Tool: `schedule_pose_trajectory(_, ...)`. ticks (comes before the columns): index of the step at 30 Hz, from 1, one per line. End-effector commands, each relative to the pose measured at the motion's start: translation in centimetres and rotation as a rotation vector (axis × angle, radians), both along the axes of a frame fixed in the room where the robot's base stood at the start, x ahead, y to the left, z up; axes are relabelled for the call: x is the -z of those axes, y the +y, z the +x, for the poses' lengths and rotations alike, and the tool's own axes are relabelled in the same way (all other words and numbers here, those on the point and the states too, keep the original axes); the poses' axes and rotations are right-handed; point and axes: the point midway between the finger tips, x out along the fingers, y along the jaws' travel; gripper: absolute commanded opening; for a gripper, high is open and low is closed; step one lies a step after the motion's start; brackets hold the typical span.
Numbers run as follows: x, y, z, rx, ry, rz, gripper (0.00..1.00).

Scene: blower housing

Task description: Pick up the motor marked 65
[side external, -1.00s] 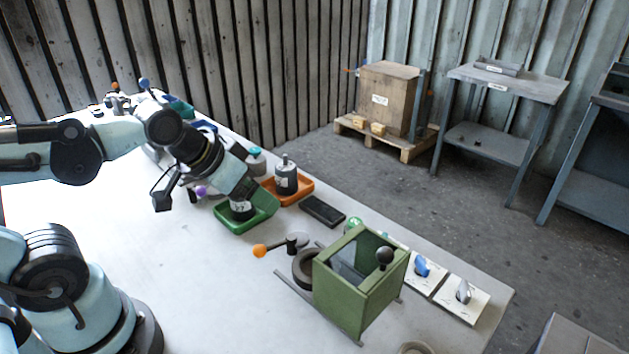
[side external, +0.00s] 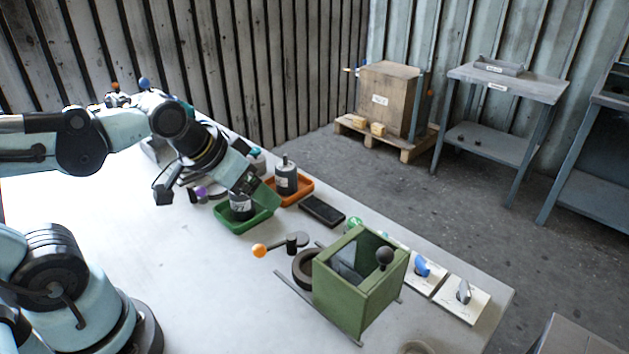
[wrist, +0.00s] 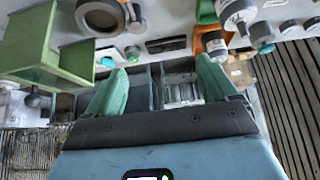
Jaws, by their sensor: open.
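A dark motor with a white label (side external: 241,207) stands upright in a green tray (side external: 240,228). A second motor, grey and black with a shaft on top (side external: 286,180), stands upright in an orange tray (side external: 299,196). I cannot read either label surely, so I cannot tell which is marked 65. My gripper (side external: 262,196) has green fingers and hangs tilted by the two trays, partly in front of the green tray and its motor. In the wrist view my gripper (wrist: 163,72) is open, with nothing between its fingers; labelled motors (wrist: 215,42) show at the upper right.
A black flat block (side external: 322,210) lies right of the orange tray.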

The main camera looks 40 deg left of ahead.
Motion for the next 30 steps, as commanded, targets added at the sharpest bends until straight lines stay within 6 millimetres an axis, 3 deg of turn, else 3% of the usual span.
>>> schedule_pose_trajectory(9, -3.6, 2.5, 5.2, 0.032, 0.165, 0.053, 0.86)
schedule_pose_trajectory(15, -4.6, 4.8, 9.1, 0.065, 0.287, 0.073, 0.86)
schedule_pose_trajectory(24, -3.7, 8.9, 14.5, 0.124, 0.464, 0.076, 0.86)
schedule_pose_trajectory(30, -2.1, 11.3, 16.9, 0.163, 0.558, 0.062, 0.86)
